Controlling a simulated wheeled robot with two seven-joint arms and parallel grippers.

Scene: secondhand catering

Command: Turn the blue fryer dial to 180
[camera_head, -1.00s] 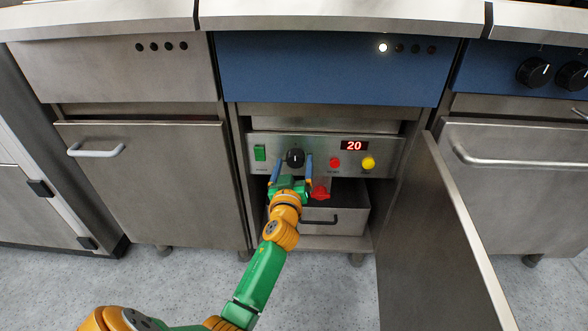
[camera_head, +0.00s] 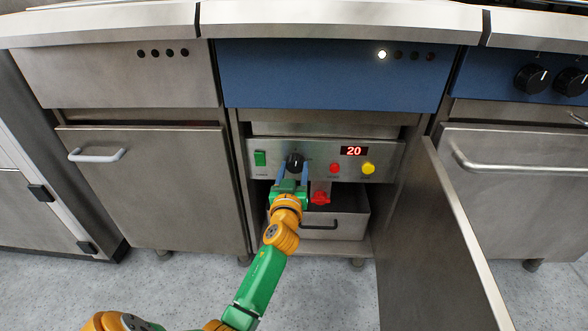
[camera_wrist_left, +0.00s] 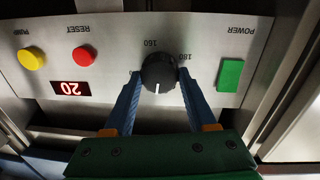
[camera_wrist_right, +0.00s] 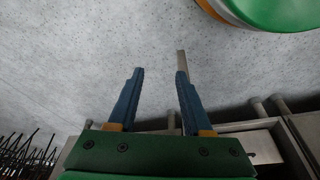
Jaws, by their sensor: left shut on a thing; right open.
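The fryer dial is a black round knob (camera_head: 295,162) on the steel control panel (camera_head: 222,0) inside the open cabinet under the blue front. My left gripper (camera_head: 292,172) has a blue finger on either side of it. In the left wrist view the fingers (camera_wrist_left: 160,76) are shut on the dial (camera_wrist_left: 158,70). There the panel appears upside down, the dial's white mark points down, and number labels including 160 and 180 show above the dial, away from the mark. My right gripper (camera_wrist_right: 159,74) is open and empty over the speckled floor.
The panel also has a green power switch (camera_head: 260,158), a red reset button (camera_head: 334,168), a yellow button (camera_head: 368,168) and a display (camera_head: 354,151) reading 20. Below are a red valve handle (camera_head: 320,198) and a drawer (camera_head: 345,220). The open door (camera_head: 440,240) stands to the right.

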